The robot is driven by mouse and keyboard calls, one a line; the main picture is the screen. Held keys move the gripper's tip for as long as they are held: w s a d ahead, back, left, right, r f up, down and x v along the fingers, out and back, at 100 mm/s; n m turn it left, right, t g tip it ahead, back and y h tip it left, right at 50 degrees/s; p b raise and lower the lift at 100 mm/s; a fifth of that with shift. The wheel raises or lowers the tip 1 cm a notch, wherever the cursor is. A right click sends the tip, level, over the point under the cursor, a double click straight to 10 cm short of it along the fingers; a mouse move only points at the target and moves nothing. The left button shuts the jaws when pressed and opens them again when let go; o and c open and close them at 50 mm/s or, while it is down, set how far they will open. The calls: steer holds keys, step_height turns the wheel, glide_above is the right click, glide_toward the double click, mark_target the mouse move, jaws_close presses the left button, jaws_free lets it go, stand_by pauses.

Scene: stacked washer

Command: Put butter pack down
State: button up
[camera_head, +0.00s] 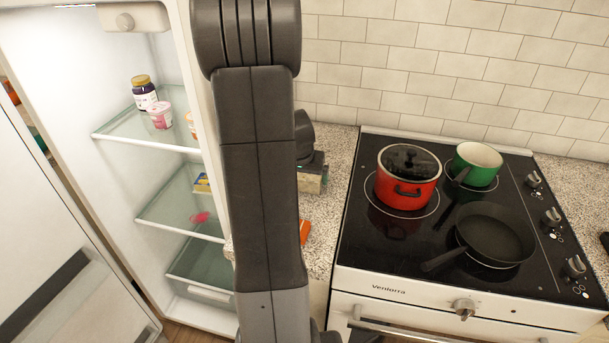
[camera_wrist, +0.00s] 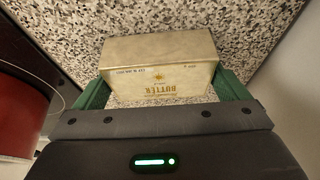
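The butter pack (camera_wrist: 160,65) is a pale box with its label upside down in the wrist view. It lies between the two green fingers of my gripper (camera_wrist: 160,88), which appear to press on its two ends. In the head view the butter pack (camera_head: 311,183) shows beneath my dark gripper (camera_head: 309,168), partly hidden behind my arm. It is over the speckled countertop (camera_head: 327,220), between the fridge and the stove. I cannot tell whether its underside touches the counter.
A stove (camera_head: 375,255) stands to the right with a red pot (camera_head: 405,185), a green pot (camera_head: 476,166) and a dark pan (camera_head: 493,236). The open fridge (camera_head: 170,190) is at left. An orange item (camera_head: 305,232) lies on the counter. A tiled wall (camera_head: 450,60) closes the back.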

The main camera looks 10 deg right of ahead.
steer(key=shift+r, duration=0.45)
steer(key=v, duration=1.1)
steer(key=shift+s+r, duration=0.15)
steer(key=shift+r, duration=0.1)
